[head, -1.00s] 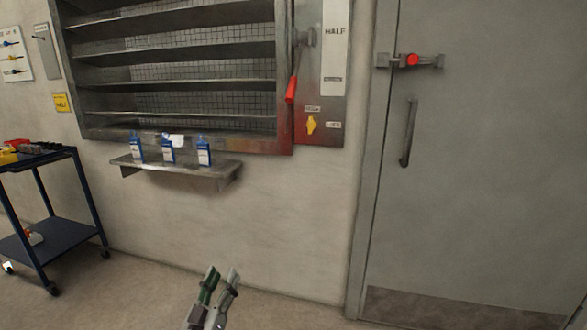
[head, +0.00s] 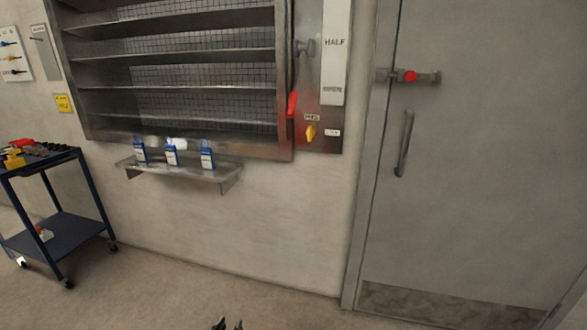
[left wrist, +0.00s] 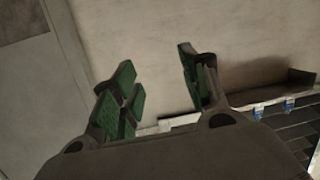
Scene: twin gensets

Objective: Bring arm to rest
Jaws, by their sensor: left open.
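My left gripper (head: 228,324) shows only as fingertips at the bottom edge of the head view, low in front of the wall. In the left wrist view its two green-padded fingers (left wrist: 158,92) are spread apart with nothing between them. The gripper touches nothing that I can see. The rest of the left arm is below the head view. My right gripper is not in view.
A metal shelf (head: 190,174) with several blue-and-white bottles is on the wall below a louvred panel (head: 180,90). A red lever (head: 292,105) hangs right of it. A blue cart (head: 62,235) stands left, a grey door (head: 480,170) right. The floor between is clear.

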